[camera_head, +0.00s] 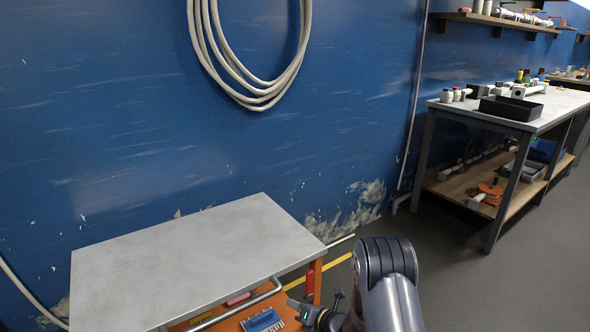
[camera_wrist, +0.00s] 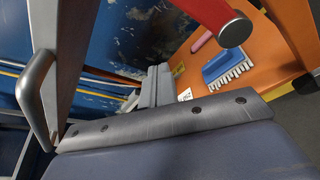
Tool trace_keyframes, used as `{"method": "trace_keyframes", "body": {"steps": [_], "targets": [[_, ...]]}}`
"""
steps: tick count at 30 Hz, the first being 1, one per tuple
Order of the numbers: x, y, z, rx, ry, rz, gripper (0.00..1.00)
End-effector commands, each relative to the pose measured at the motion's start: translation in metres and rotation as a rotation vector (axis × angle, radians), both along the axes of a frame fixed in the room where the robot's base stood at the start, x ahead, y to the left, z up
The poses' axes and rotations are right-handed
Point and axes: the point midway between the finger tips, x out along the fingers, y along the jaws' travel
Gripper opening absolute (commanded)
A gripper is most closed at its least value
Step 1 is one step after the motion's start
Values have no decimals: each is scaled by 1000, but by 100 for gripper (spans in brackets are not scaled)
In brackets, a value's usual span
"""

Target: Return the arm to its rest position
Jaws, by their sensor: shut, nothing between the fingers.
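My arm (camera_head: 387,280) is folded at the bottom of the head view, right of a grey-topped cart (camera_head: 185,255). My gripper (camera_head: 318,315) shows only in part there, low by the cart's orange lower shelf, and the arm hides some of it. In the wrist view my gripper (camera_wrist: 157,85) has its two grey fingers together, with nothing held. The fingers point toward the blue wall and the side of the orange shelf.
A blue brush (camera_head: 263,321) lies on the orange shelf; it also shows in the wrist view (camera_wrist: 226,66). A red-ended bar (camera_wrist: 236,32) is close above my gripper. A workbench (camera_head: 515,115) with a black tray stands at the right. The grey floor between is clear.

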Motion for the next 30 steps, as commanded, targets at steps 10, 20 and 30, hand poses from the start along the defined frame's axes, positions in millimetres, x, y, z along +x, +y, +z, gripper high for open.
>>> {"method": "trace_keyframes", "body": {"steps": [10,20,30], "targets": [[-4,4,-15,-157,-104,-1,0],[-4,4,-18,-195,-131,-2,0],[-4,4,-16,-180,-121,-1,0]]}}
